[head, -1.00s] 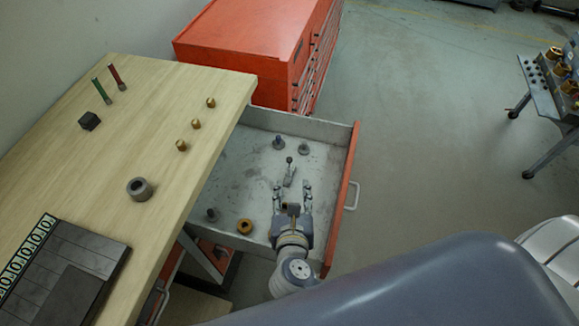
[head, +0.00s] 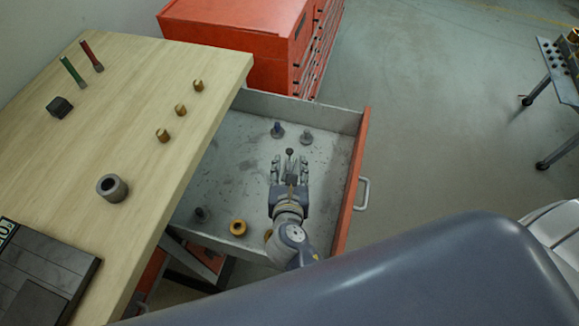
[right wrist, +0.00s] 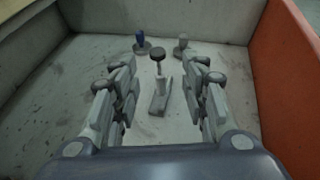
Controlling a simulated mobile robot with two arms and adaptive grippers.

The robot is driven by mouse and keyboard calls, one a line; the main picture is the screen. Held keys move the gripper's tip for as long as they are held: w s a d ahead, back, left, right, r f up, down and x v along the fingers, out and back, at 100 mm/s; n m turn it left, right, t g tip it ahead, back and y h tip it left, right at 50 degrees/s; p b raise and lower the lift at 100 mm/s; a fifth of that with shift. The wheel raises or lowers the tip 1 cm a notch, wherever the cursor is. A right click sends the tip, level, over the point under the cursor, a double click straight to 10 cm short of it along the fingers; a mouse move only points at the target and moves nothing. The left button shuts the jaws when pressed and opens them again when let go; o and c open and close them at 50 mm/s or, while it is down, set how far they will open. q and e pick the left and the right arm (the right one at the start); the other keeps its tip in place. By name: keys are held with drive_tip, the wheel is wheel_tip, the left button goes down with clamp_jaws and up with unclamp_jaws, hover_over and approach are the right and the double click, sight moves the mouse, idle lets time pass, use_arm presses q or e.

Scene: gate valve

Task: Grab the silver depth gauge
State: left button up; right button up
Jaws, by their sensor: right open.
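The silver depth gauge (right wrist: 160,104), with a dark round knob on a thin stem and a flat base, is in the open drawer. In the head view the gauge's dark knob (head: 290,152) shows just beyond my right gripper (head: 290,168). My right gripper is open, with one finger on each side of the gauge. In the right wrist view the gauge stands between and slightly ahead of the fingers, with a visible gap on both sides. My left gripper is in neither current view.
Behind the gauge in the drawer (head: 225,150) are a blue-topped part (head: 277,130) and a grey part (head: 306,137). A brass ring (head: 238,228) and a dark part (head: 202,214) lie nearer. The red drawer front (head: 352,190) is right of my arm; the wooden bench (head: 130,130) is left.

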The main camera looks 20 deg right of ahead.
sight(290, 150)
drive_tip(key=x, duration=0.3)
drive_tip(key=p+x, duration=0.1)
drive_tip(key=x, duration=0.3)
drive_tip(key=shift+w+r, duration=0.15)
drive_tip(key=shift+r, duration=0.1)
drive_tip(key=shift+a, duration=0.1)
clamp_jaws()
